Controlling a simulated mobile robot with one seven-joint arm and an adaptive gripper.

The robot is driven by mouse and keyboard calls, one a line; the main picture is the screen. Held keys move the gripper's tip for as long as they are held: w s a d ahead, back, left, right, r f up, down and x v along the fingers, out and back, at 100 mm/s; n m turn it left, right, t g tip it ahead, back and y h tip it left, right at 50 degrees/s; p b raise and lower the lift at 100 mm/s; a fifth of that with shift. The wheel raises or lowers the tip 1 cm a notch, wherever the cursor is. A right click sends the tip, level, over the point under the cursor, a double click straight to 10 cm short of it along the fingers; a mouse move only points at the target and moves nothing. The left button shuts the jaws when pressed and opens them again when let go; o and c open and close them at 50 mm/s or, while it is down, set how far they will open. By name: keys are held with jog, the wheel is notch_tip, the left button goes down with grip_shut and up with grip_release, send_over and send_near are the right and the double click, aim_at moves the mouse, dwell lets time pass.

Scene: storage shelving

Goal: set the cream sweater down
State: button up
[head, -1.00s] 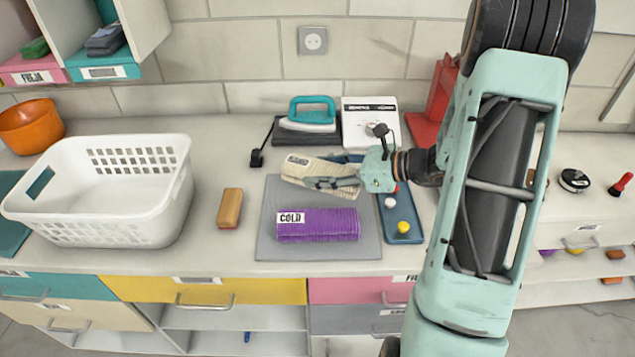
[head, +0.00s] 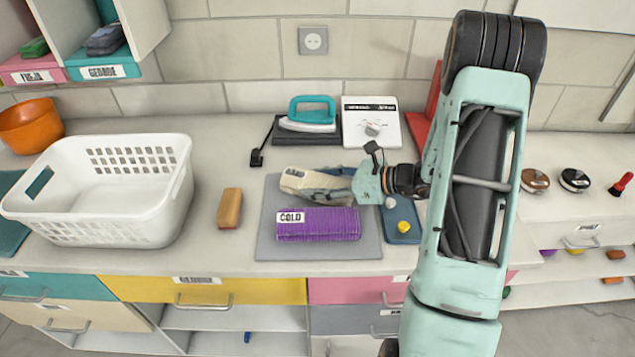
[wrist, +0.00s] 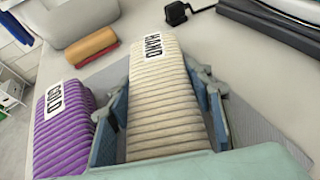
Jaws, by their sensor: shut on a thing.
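The cream sweater (wrist: 165,100) is a ribbed, folded roll with a white label, seen between the two fingers of my gripper (wrist: 165,112) in the wrist view. In the head view the sweater (head: 302,180) is over the back part of the grey mat (head: 368,243), behind the purple sweater, partly hidden by my gripper (head: 335,187). My gripper is shut on it. Whether the sweater touches the mat is hard to tell. The purple sweater (head: 335,226), with a label reading "COLD", lies on the mat's front part; it also shows left of the gripper in the wrist view (wrist: 62,135).
A white laundry basket (head: 150,215) and an orange-brown brush (head: 229,208) are to the left. A blue tray (head: 402,236) with small balls lies right of the mat.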

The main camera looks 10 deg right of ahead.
jog(key=o, duration=1.4)
